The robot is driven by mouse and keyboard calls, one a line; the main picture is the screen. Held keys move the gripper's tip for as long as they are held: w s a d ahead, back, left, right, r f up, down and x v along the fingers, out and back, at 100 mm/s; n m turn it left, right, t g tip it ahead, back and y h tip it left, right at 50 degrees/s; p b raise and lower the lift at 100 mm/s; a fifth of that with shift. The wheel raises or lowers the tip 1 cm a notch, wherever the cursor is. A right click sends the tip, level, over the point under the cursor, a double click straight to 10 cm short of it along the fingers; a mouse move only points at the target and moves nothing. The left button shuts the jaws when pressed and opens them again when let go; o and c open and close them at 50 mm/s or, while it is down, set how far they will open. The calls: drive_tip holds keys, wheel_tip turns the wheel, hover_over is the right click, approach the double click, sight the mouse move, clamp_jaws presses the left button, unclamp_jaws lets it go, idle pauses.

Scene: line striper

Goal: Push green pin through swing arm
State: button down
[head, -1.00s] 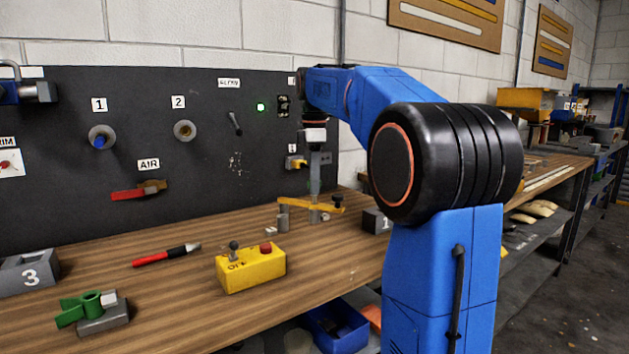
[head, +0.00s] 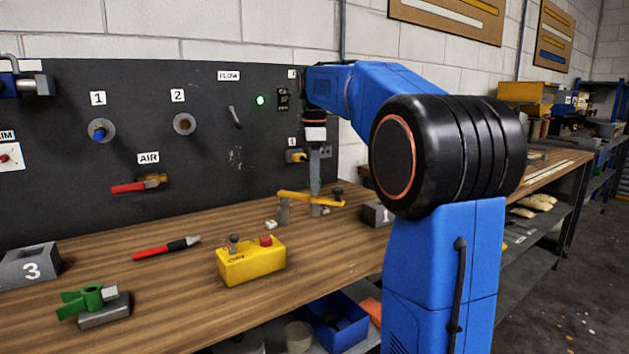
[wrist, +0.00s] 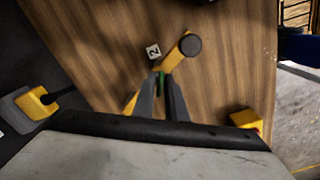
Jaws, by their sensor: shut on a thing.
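The yellow swing arm (head: 298,196) lies level over short grey posts at the back of the bench, with a black knob at its right end. In the wrist view the arm (wrist: 174,58) runs diagonally under my fingers to the round black knob (wrist: 191,45). My gripper (head: 315,190) points straight down over the middle of the arm. In the wrist view its fingers are close together on the green pin (wrist: 160,80), of which only a small piece shows between the tips. How deep the pin sits in the arm is hidden.
Grey block 1 (head: 376,213) stands right of the swing arm. The dark panel (head: 60,140) rises behind.

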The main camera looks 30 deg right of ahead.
drive_tip(key=shift+f, duration=0.35)
idle(0.3)
drive_tip(key=c, duration=1.4)
unclamp_jaws()
drive_tip(key=shift+r, duration=3.45)
